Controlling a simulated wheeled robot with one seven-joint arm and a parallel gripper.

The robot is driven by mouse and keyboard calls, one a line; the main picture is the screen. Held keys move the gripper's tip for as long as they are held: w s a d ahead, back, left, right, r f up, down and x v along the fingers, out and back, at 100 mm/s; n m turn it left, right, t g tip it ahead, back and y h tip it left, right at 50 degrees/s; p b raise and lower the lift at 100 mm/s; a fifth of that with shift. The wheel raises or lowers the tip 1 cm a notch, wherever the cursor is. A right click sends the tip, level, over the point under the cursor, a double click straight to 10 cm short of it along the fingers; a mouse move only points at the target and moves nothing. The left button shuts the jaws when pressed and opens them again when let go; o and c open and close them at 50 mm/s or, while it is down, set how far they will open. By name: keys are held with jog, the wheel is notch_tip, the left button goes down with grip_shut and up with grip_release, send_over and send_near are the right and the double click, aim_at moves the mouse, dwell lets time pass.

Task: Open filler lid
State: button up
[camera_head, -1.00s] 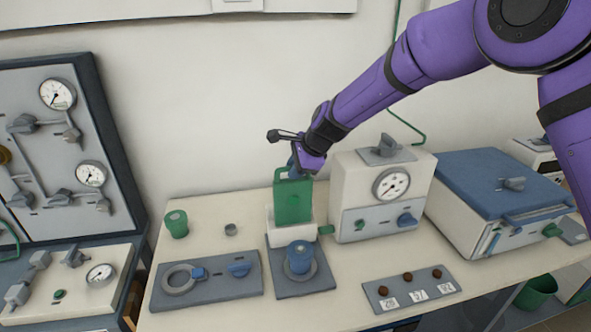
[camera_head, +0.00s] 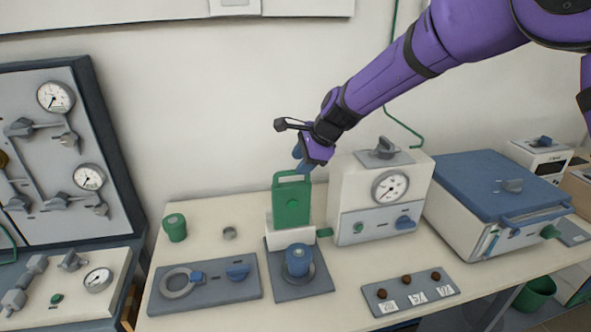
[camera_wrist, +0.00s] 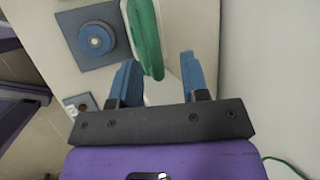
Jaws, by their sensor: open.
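A green panel with a loop handle (camera_head: 292,203) stands upright on a small white block (camera_head: 283,238) in the head view. I take it to be the filler lid. In the wrist view its green edge (camera_wrist: 146,38) lies ahead of the gap between my fingers. My gripper (camera_head: 302,160) is just above the top of the green handle, tilted down. In the wrist view the two blue fingers of my gripper (camera_wrist: 158,78) are spread apart, with nothing held between them. The far side of the green panel is hidden in the head view.
A blue knob (camera_head: 298,260) sits on a grey plate in front of the block. A cream gauge box (camera_head: 352,215) stands close on the right, with a blue-lidded box (camera_head: 495,190) beyond. A green cup (camera_head: 175,228) is at left. The wall is behind.

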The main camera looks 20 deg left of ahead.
jog(key=v, duration=0.6)
jog(key=s+d+r+n+t+h, duration=0.1)
jog(key=s+d+r+n, duration=0.3)
jog(key=d, duration=0.6)
jog(key=s+d+r+t+h, duration=0.1)
jog(key=s+d+r, duration=0.2)
jog(key=d+r, duration=0.45)
jog(key=s+d+r+n, duration=0.2)
jog(key=s+d+r, duration=0.1)
jog(key=d, duration=0.8)
jog(key=s+d+f+n+t+h, duration=0.1)
jog(key=s+d+n+h, duration=0.3)
jog(key=s+d, duration=1.4)
jog(key=s+f, duration=0.1)
jog(key=s, duration=0.2)
jog(key=shift+s+d+n+t, duration=0.35)
jog(key=shift+d+n+t, duration=0.05)
